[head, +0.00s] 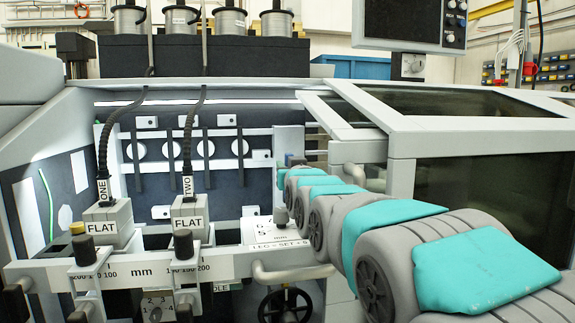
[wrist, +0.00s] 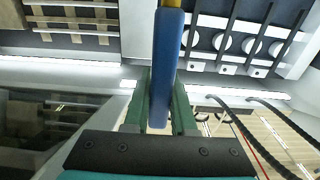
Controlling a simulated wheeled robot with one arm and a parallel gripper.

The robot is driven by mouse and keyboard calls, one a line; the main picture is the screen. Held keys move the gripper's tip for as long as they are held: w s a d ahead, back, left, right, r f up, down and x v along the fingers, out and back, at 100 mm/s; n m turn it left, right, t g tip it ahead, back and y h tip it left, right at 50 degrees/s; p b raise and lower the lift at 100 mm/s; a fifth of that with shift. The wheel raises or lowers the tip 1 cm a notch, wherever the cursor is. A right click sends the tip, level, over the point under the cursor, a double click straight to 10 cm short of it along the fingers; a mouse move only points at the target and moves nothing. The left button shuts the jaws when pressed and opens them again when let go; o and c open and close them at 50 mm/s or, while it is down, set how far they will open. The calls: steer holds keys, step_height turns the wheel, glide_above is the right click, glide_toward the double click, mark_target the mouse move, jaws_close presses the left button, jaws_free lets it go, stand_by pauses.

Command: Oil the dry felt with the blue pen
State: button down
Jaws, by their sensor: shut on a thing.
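The blue pen (wrist: 166,60) is in my gripper (wrist: 160,98) in the wrist view. It lies between the two green fingers, with its long blue body reaching to the top edge. A bit of yellow shows at that end, cut off by the frame. I cannot pick out the dry felt in either view.
Two stitching heads, labelled ONE (head: 103,222) and TWO (head: 190,218), stand left of my arm above a front rail (head: 140,269) with mm scales. Black cables run up from them. A glazed guard (head: 465,175) is on the right. A handwheel (head: 286,305) sits low in front.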

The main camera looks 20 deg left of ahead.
steer(key=shift+g+h, duration=0.3)
steer(key=shift+h, duration=0.1)
steer(key=f, duration=0.4)
steer(key=shift+w+a+f, duration=0.2)
steer(key=shift+w+f, duration=0.05)
steer(key=shift+w, duration=0.1)
step_height(320, 180, up, 6)
steer(key=p, duration=0.1)
steer(key=shift+y, duration=0.3)
steer(key=shift+f+b, duration=0.25)
steer(key=shift+b, duration=0.05)
